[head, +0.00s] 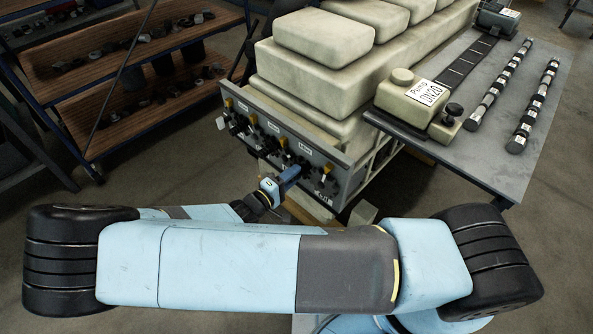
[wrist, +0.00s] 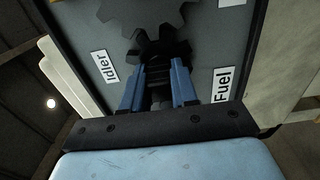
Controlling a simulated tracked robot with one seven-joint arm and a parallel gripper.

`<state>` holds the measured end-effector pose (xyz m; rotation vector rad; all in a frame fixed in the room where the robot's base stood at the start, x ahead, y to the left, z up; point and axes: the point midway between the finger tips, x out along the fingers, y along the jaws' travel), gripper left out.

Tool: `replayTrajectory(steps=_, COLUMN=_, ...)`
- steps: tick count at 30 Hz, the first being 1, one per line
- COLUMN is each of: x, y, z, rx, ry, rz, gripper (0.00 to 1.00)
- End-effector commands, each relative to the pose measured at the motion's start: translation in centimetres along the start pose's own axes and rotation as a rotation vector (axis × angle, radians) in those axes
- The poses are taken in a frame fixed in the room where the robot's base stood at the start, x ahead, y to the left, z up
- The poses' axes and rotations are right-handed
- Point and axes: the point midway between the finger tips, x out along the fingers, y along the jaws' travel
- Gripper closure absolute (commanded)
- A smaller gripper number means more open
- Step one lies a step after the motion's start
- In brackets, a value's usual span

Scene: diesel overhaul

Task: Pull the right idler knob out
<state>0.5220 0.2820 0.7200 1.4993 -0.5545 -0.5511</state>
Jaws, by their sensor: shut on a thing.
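The engine's grey front panel (head: 262,130) carries a row of black toothed wheels, yellow parts and white labels in the head view. My gripper (head: 294,172) reaches up to the panel's lower right half. In the wrist view my gripper (wrist: 158,82) has its two blue fingers on either side of a black ribbed knob (wrist: 157,68), shut on it. The knob sits between an "Idler" label (wrist: 104,66) and a "Fuel" label (wrist: 224,84).
A wooden-shelved rack (head: 150,85) with small parts stands at the left. The floor between rack and engine is clear.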

Motion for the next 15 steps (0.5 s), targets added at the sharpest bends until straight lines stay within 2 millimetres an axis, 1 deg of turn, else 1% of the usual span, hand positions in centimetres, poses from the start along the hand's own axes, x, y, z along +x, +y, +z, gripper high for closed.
replayTrajectory(steps=1, x=-0.03, y=-0.16, z=0.03, rx=-0.001, ry=0.0, rz=-0.003, gripper=0.98)
replayTrajectory(steps=2, x=-0.04, y=-0.17, z=0.03, rx=-0.001, ry=0.0, rz=-0.004, gripper=1.0)
replayTrajectory(steps=8, x=-0.07, y=-0.22, z=0.05, rx=-0.002, ry=0.001, rz=-0.005, gripper=1.0)
replayTrajectory(steps=15, x=-0.64, y=-0.28, z=0.05, rx=-0.002, ry=0.001, rz=-0.006, gripper=1.0)
